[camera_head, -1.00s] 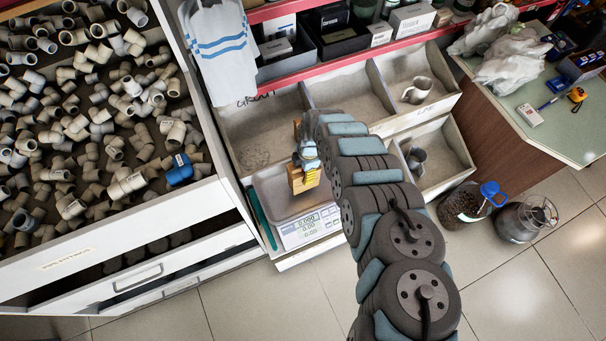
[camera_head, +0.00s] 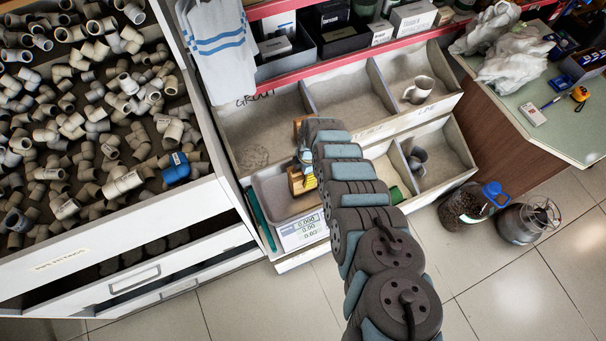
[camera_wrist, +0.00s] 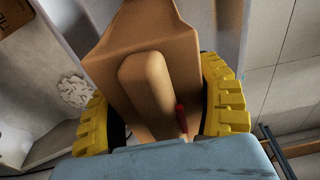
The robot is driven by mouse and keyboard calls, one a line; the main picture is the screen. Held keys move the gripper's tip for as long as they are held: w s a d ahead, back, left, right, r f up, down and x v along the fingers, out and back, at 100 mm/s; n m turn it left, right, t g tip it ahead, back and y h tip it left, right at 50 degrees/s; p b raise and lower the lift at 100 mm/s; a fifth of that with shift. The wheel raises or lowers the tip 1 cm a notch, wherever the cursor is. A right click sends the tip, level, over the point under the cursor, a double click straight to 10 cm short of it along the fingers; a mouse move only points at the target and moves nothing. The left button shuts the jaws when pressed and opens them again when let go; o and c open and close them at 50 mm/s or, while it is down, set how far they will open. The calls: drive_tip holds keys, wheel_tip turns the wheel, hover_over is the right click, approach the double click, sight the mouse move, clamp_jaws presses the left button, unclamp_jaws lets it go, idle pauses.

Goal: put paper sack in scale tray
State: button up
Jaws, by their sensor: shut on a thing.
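The brown paper sack (camera_wrist: 150,80) fills the middle of the wrist view, with a folded flap or ridge facing the camera. My gripper (camera_wrist: 163,118) has its yellow ridged fingers on both sides of the sack and is shut on it. In the head view my gripper (camera_head: 304,181) is over the grey scale tray (camera_head: 267,188), partly hidden by my arm. I cannot tell whether the sack touches the tray. The scale display (camera_head: 304,231) below the tray appears to read zero.
Grout bins (camera_head: 255,130) stand just behind the scale. A drawer of pipe fittings (camera_head: 90,120) is at left. A blue-lidded jar (camera_head: 466,205) stands on the floor at right.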

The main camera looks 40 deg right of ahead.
drive_tip(key=shift+f, duration=0.15)
drive_tip(key=o, duration=1.2)
drive_tip(key=shift+o, duration=0.2)
drive_tip(key=shift+d+r+p, duration=0.15)
drive_tip(key=shift+r+p, duration=0.25)
drive_tip(key=shift+r, duration=0.6)
drive_tip(key=shift+d+r+p, duration=0.15)
drive_tip(key=shift+r+p, duration=0.25)
drive_tip(key=shift+r, duration=0.6)
drive_tip(key=shift+s+d+r+p, duration=0.1)
drive_tip(key=shift+d+r+p, duration=0.15)
drive_tip(key=shift+r, duration=1.05)
drive_tip(key=shift+s+d+r+p, duration=0.1)
drive_tip(key=shift+r+p, duration=0.15)
drive_tip(key=shift+r, duration=1.1)
drive_tip(key=shift+d+r+p, duration=0.2)
drive_tip(key=shift+r+p, duration=0.05)
drive_tip(key=shift+r, duration=1.25)
